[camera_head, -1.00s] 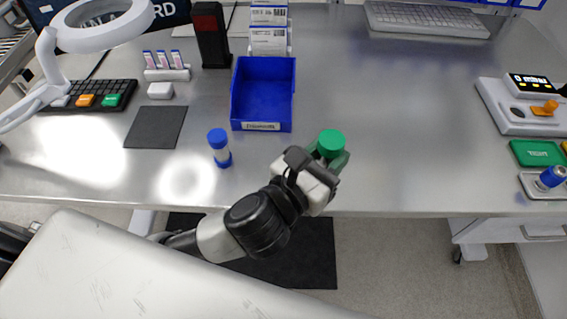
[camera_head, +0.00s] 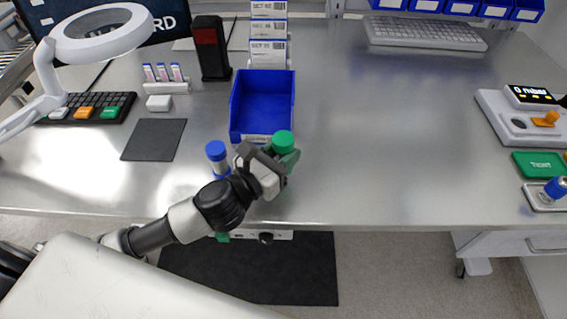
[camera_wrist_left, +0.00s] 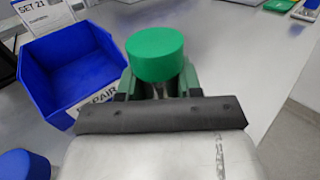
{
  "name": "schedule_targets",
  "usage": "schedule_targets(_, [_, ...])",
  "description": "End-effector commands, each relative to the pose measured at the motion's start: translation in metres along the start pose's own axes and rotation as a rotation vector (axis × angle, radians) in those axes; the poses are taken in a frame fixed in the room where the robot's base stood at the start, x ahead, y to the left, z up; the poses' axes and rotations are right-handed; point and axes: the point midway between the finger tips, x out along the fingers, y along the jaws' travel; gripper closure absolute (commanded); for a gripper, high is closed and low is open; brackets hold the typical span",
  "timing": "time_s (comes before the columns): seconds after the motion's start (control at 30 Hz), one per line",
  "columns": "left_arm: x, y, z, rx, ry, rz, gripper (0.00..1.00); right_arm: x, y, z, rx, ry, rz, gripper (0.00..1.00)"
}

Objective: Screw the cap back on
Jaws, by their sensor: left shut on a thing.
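My left gripper (camera_head: 280,157) is shut on a piece with a round green cap (camera_head: 284,141) on top, held above the front part of the steel table. In the left wrist view the green cap (camera_wrist_left: 155,54) sits upright between the two green fingers (camera_wrist_left: 154,86). What lies below the cap is mostly hidden by the fingers and wrist. A small vial with a blue cap (camera_head: 216,151) stands upright just left of my gripper, its lower part partly hidden by my arm. Its blue cap (camera_wrist_left: 24,164) shows at the lower left of the wrist view. My right gripper is not in view.
An empty blue bin (camera_head: 236,125) stands just behind my gripper. A dark mat (camera_head: 153,139) lies to the left. The table's middle right is clear.

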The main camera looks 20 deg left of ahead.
Motion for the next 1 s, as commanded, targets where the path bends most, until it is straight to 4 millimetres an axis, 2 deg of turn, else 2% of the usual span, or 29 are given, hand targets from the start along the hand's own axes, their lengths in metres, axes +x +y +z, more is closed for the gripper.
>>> schedule_targets(0.3, [0.000, 0.000, -0.039, -0.003, 0.001, 0.002, 1.00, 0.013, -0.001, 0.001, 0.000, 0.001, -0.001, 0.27])
schedule_targets(0.73, [0.000, 0.000, -0.044, 0.000, 0.000, 0.000, 1.00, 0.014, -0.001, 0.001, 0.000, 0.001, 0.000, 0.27])
schedule_targets(0.77, [0.000, 0.000, -0.044, 0.000, 0.000, 0.000, 0.62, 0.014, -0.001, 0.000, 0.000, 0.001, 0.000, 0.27])
schedule_targets(0.9, [0.000, 0.000, -0.043, 0.000, 0.000, 0.000, 0.41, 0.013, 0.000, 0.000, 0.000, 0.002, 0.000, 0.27])
schedule_targets(1.0, [0.000, 0.000, -0.043, 0.000, 0.000, 0.000, 0.40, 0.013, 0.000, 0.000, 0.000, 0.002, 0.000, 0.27])
